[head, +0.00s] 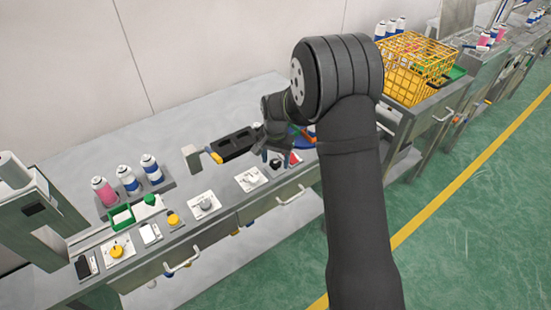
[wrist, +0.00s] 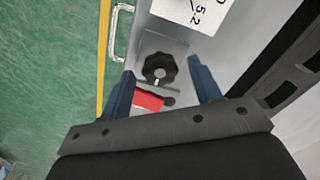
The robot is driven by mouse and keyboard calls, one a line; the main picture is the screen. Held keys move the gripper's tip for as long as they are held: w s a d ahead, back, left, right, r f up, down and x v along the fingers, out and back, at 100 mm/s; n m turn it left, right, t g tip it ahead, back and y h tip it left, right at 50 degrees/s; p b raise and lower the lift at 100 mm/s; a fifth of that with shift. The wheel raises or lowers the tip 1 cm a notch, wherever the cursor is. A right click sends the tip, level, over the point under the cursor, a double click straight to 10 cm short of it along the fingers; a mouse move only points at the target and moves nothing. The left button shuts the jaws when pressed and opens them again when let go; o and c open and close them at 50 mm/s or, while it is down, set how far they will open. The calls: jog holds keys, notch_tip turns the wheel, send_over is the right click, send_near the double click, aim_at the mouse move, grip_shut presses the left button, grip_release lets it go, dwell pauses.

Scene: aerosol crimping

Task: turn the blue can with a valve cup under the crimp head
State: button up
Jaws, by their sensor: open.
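Two blue-and-white cans (head: 127,180) and (head: 152,168) stand upright beside a pink can (head: 103,191) on a rack at the left of the bench; I cannot tell which can has a valve cup. A grey machine (head: 38,212) stands at the far left; I cannot make out a crimp head on it. My gripper (head: 300,136) is far to the right of the cans, partly hidden by my arm. In the wrist view my gripper (wrist: 163,68) is open, its blue fingers above and either side of a black knob (wrist: 159,69), with nothing held.
A red block (wrist: 147,100) lies near the knob. A yellow wire basket (head: 415,68) stands at the right. The back of the bench is mostly clear.

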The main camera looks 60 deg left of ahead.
jog(key=c, duration=1)
jog(key=shift+n, duration=0.4)
jog(key=n, duration=0.3)
jog(key=shift+n, duration=0.4)
jog(key=n, duration=0.4)
jog(key=shift+n, duration=0.3)
jog(key=n, duration=0.4)
jog(key=shift+n, duration=2.2)
